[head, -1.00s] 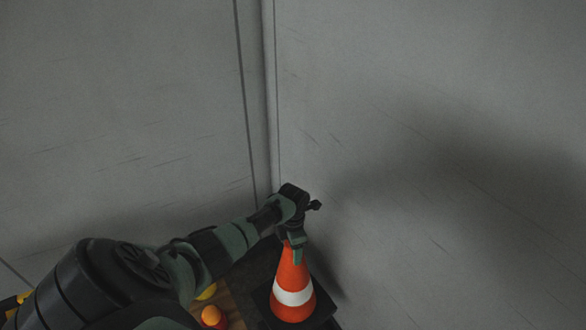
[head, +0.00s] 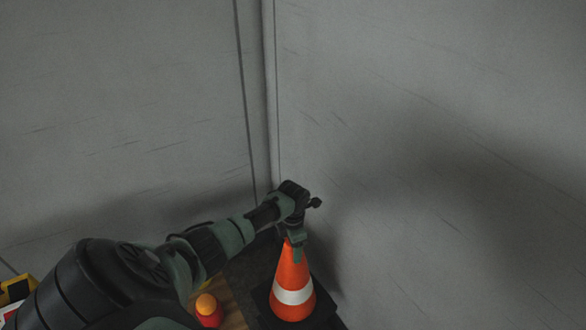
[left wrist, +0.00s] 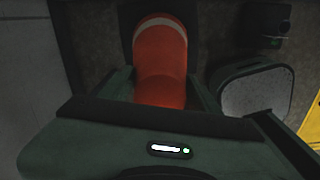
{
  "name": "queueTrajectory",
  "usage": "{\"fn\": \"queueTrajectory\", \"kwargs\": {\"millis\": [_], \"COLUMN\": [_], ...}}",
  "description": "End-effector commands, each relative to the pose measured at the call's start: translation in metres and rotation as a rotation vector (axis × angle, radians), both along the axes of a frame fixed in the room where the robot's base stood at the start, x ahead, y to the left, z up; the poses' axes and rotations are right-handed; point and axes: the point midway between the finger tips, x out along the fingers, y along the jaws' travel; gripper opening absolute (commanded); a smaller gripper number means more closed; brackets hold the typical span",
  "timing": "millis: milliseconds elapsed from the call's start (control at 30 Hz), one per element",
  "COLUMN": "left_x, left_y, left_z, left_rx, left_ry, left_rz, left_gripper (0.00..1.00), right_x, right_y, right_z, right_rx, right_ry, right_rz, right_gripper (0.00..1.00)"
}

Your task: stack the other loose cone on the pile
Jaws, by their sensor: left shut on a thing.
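An orange cone (head: 292,275) with a white band and a dark square base stands upright near the wall corner in the head view. My left gripper (head: 296,240) is at its tip from above, shut on it. In the left wrist view the orange cone (left wrist: 160,65) lies between the two fingers of the left gripper (left wrist: 160,100), its white band at the far end. Whether the cone is one or several nested, and what is under its base, I cannot tell. My right gripper is not in view.
Grey walls (head: 420,120) meet in a corner right behind the cone. An orange-topped red object (head: 207,308) stands on a wooden surface (head: 235,300) left of the cone. A yellow and black item (head: 17,290) is at the left edge. A grey-topped box (left wrist: 255,92) shows in the wrist view.

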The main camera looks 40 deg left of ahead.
Motion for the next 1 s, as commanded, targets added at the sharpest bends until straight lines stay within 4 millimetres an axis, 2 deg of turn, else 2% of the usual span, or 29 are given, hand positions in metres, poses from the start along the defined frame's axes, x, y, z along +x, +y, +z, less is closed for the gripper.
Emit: {"fn": "queueTrajectory", "kwargs": {"millis": [33, 200, 1000], "left_x": [0.002, 0.002, 0.002], "left_y": [0.001, 0.001, 0.0], "left_z": [-0.005, -0.016, -0.076], "left_rx": [0.001, 0.002, -0.001], "left_ry": [-0.005, -0.005, -0.004], "left_rz": [0.0, -0.001, -0.001], "left_gripper": [0.0, 0.0, 0.0], "right_x": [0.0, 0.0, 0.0], "right_y": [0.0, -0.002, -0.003], "right_z": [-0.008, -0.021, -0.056], "right_rx": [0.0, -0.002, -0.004], "right_ry": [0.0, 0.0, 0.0], "right_rz": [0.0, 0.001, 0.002], "right_gripper": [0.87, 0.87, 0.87]}}
